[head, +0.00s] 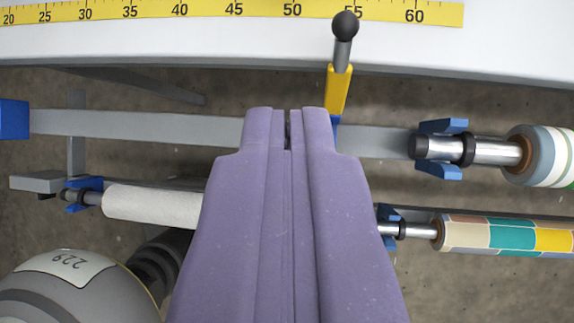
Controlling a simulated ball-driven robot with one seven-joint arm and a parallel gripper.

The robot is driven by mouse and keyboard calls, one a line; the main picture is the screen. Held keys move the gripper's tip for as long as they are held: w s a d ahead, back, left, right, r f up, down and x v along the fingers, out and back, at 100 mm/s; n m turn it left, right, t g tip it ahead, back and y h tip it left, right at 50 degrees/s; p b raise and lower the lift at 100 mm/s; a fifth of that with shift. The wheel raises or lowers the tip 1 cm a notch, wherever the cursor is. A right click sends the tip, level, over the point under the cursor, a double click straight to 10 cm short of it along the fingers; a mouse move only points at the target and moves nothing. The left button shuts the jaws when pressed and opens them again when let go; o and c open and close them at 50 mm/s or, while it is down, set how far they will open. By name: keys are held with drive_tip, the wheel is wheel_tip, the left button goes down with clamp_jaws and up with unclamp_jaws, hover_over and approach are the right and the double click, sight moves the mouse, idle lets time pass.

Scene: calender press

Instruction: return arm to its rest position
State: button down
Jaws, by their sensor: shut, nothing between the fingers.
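My gripper (288,112) is purple and fills the lower middle of the head view, its fingers pointing up the picture. The two fingers are closed together, with a thin dark slit between them and nothing held. The fingertips lie over a grey metal bar (150,126) in the picture, just left of a lever (338,88) with a yellow grip and a black ball knob. I cannot tell the height of the fingers above the bar. The gripper hides the middle of the bar and part of the lower rollers.
A white table edge (180,48) with a yellow ruler (235,13) runs along the top. Blue brackets hold a striped roll (545,155), a tile-patterned roll (510,235) and a white roller (150,204). A grey rounded body labelled 229 (70,285) is at lower left. Bare floor shows between.

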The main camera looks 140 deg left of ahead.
drive_tip(key=w+a+r+t+h, duration=0.1)
drive_tip(key=w+a+r+h, duration=0.1)
drive_tip(key=w+a+r, duration=0.6)
drive_tip(key=w+a+r+t+h, duration=0.1)
drive_tip(key=w+a+r, duration=0.3)
drive_tip(key=a+r, duration=0.8)
drive_tip(key=s+a+r+t, duration=0.3)
drive_tip(key=a+r, duration=0.7)
drive_tip(key=r, duration=0.2)
drive_tip(key=s+a+r+t+y, duration=0.1)
drive_tip(key=s+a+r+t, duration=0.2)
drive_tip(key=a+r, duration=0.7)
wheel_tip(320, 180, up, 3)
drive_tip(key=shift+s+r+t, duration=0.15)
drive_tip(key=shift+s+t, duration=0.05)
drive_tip(key=shift+t, duration=0.2)
